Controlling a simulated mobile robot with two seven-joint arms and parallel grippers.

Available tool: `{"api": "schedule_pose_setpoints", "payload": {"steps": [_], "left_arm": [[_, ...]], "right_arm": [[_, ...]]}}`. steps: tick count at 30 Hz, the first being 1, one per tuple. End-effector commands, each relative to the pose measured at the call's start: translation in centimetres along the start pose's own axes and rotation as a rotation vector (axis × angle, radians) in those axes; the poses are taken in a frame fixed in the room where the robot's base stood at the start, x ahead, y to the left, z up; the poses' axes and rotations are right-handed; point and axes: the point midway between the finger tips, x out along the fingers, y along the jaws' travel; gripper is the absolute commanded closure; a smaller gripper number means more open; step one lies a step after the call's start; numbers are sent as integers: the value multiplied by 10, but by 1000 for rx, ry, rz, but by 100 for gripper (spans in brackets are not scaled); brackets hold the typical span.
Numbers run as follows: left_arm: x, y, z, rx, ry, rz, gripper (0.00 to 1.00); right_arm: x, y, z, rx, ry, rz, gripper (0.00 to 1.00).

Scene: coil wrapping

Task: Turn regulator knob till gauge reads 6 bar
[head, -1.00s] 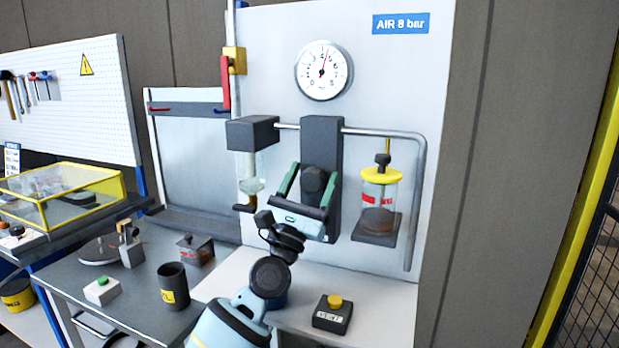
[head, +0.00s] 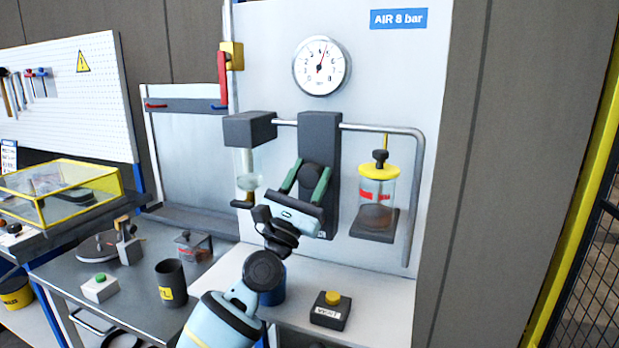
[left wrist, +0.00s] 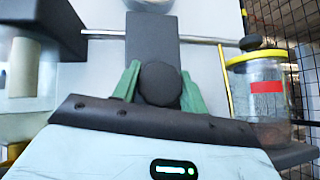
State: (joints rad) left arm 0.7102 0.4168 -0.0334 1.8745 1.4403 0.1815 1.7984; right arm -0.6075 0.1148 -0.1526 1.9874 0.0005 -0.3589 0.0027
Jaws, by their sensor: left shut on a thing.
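The regulator knob (head: 310,174) is a dark round knob low on a dark grey upright block. In the left wrist view the knob (left wrist: 160,83) sits between two green fingers, which touch its sides. My left gripper (head: 307,180) is shut on it, coming up from below. The round white gauge (head: 321,66) hangs on the panel above the block. Its red needle points up and slightly right; the numbers are too small to read surely. My right gripper is out of view.
A glass bowl with a yellow collar (head: 377,188) stands right of the block, and a clear filter bowl (head: 247,170) left of it. A pipe (head: 411,200) runs down on the right. A box with a yellow button (head: 331,309) sits on the shelf below.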

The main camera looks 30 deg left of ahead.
Motion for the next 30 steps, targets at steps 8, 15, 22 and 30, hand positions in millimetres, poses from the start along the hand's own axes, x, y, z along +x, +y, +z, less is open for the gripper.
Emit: {"api": "schedule_pose_setpoints", "payload": {"steps": [8, 15, 22, 30], "left_arm": [[-1, 0, -1, 148, 7, -151, 80], [0, 0, -1, 307, 13, -311, 80], [0, 0, 0, 443, 17, -447, 80], [0, -1, 0, 554, 22, -559, 80]], "right_arm": [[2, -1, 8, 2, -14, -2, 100], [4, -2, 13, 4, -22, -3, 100], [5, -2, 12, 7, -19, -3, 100], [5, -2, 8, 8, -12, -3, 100]]}}
